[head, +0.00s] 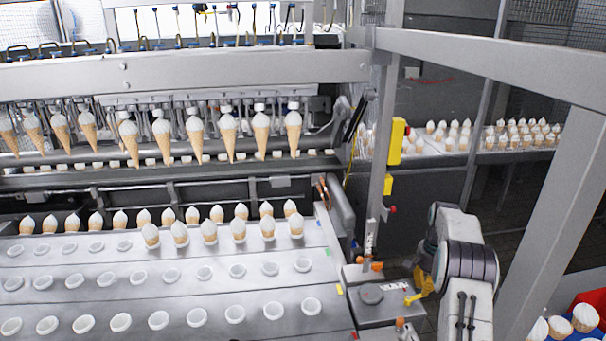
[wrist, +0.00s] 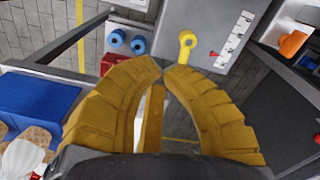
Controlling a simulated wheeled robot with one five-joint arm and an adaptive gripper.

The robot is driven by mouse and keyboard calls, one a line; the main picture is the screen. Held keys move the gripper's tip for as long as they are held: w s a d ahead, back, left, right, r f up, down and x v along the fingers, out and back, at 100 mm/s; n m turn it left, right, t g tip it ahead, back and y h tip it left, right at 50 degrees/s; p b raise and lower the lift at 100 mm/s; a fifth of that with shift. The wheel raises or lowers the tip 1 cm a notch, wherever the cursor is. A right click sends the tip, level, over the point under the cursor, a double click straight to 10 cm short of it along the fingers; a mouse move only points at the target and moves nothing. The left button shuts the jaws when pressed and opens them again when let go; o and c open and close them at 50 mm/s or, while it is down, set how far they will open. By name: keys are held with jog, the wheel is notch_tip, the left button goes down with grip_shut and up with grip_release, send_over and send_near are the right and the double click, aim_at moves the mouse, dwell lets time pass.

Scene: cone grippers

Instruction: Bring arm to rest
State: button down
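My arm (head: 462,265) stands at the lower right in the head view, beside the right end of the machine. My gripper (head: 420,286) has yellow fingers, partly hidden behind the arm in that view. In the wrist view the two fingers of my gripper (wrist: 161,67) curve inward and their tips come together or nearly so. Nothing is held between the tips. Beyond them is a grey machine panel with a yellow lever (wrist: 186,45).
The cone machine (head: 180,75) holds a row of hanging cones. Its tray (head: 120,300) has several filled and empty holes. A metal frame post (head: 550,215) rises right of my arm. A blue bin (wrist: 38,103) with cones lies left in the wrist view.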

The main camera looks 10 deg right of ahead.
jog(key=shift+w+d+f+n, duration=0.1)
jog(key=shift+w+f+n, duration=0.1)
jog(key=shift+n, duration=0.4)
jog(key=shift+w+d+f+n, duration=0.1)
jog(key=shift+w+f+n, duration=0.05)
jog(key=shift+n, duration=0.45)
jog(key=s+a+f+n, duration=0.1)
jog(key=s+f, duration=0.1)
jog(key=s, duration=0.1)
jog(key=s+a+f+n+g, duration=0.1)
jog(key=s+a+f, duration=0.1)
jog(key=s, duration=0.1)
jog(key=s+a+f+g+y, duration=0.1)
jog(key=s+a+f, duration=0.1)
jog(key=s, duration=0.2)
jog(key=shift+n, duration=0.4)
jog(key=s+a+r+n+t+h+b, duration=0.1)
jog(key=s+a+r+n+t+b, duration=0.3)
jog(key=s+a+r, duration=1.6)
jog(key=s+r+n+t, duration=0.2)
jog(key=s, duration=0.2)
jog(key=shift+a+n+t+b, duration=0.3)
jog(key=shift+a+t+b, duration=0.05)
jog(key=shift+t, duration=0.05)
